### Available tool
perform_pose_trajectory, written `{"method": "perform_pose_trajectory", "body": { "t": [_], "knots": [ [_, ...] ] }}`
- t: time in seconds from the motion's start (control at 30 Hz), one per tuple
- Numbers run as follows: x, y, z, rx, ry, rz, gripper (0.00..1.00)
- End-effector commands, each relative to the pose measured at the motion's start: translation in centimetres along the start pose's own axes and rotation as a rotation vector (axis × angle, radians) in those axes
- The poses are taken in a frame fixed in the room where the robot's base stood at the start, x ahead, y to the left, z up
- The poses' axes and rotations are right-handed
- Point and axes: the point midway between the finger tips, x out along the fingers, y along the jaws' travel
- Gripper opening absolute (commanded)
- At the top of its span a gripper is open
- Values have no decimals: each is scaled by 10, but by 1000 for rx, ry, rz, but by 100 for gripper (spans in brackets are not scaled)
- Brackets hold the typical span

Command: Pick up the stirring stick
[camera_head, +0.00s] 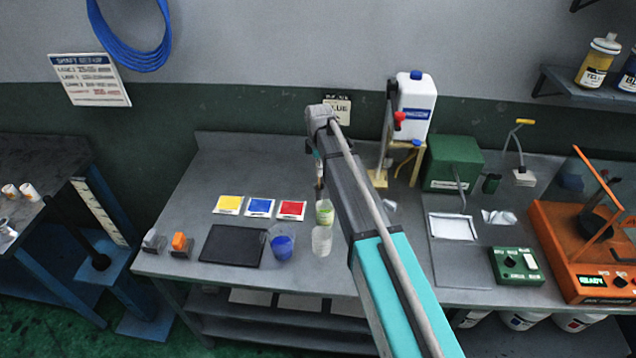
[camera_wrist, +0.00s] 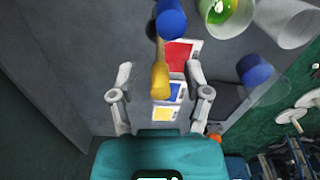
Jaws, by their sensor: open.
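A tan stick with a blue end (camera_wrist: 160,78), which looks like the stirring stick, shows in the wrist view between the fingers of my gripper (camera_wrist: 159,72). The fingers are open, with a gap on both sides of it; I cannot tell its height relative to them. In the head view a small tan piece, likely the same stick (camera_head: 319,174), shows beside my arm above a cup with green liquid (camera_head: 324,211). That cup is also in the wrist view (camera_wrist: 226,14). My arm hides most of my gripper in the head view.
A blue-liquid cup (camera_head: 281,246) and a clear cup (camera_head: 321,240) stand close by. Yellow (camera_head: 228,204), blue (camera_head: 260,207) and red cards (camera_head: 291,210) lie behind a black mat (camera_head: 234,246). A white jug (camera_head: 415,106) stands right of my arm. The bench's back left is clear.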

Motion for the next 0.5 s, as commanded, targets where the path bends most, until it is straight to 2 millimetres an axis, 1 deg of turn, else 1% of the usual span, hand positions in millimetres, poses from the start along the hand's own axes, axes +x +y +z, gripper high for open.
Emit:
{"method": "perform_pose_trajectory", "body": {
  "t": [0.1,0.13,0.43,0.47,0.5],
  "knots": [
    [0,0,0,0,0,0,63],
    [0,0,0,0,0,0,59],
    [0,0,0,0,0,0,3],
    [0,0,0,0,0,0,0],
    [0,0,0,0,0,0,0]
  ]
}}
